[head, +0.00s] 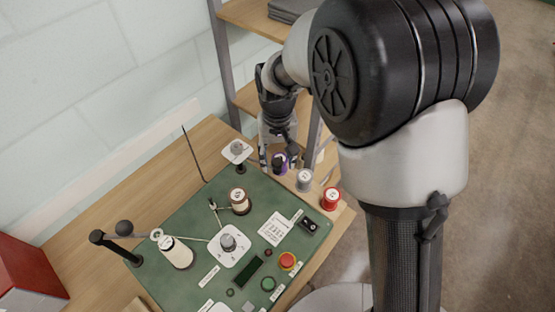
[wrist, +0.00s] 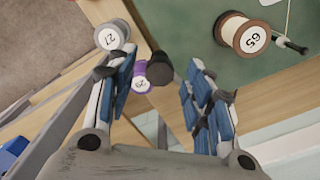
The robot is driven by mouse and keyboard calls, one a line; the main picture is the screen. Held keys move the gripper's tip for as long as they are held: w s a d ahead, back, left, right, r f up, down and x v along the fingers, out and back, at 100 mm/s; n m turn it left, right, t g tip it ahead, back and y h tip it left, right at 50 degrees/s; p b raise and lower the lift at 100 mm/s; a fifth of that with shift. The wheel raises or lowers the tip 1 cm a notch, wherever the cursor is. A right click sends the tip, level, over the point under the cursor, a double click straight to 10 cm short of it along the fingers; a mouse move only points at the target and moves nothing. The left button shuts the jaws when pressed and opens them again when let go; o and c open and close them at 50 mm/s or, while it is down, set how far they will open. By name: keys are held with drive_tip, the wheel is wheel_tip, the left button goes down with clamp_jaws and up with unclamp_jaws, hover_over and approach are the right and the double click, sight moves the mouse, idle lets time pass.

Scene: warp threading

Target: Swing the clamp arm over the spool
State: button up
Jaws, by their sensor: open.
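In the head view, a dark post at the left of the green panel carries a clamp arm (head: 141,234) with a dark ball knob (head: 123,228). The arm's ring end is at the top of a white spool (head: 178,255). A brown-and-white spool (head: 239,201) stands near the panel's middle; it also shows in the wrist view (wrist: 246,38), marked 65. My gripper (head: 279,158) is at the panel's far edge, open, around or just above a purple spool (wrist: 138,78). A dark round piece (wrist: 160,68) shows between its fingers; I cannot tell what it is. Contact is unclear.
A grey spool (head: 304,180) and a red spool (head: 330,199) stand beside the purple one. A white plate on a post (head: 238,151) rises at the panel's back. A dial (head: 229,242) and red button (head: 288,261) are on the panel. Shelving (head: 222,60) stands behind my gripper.

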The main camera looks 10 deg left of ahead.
drive_tip(key=shift+f, duration=0.45)
clamp_jaws()
idle(0.4)
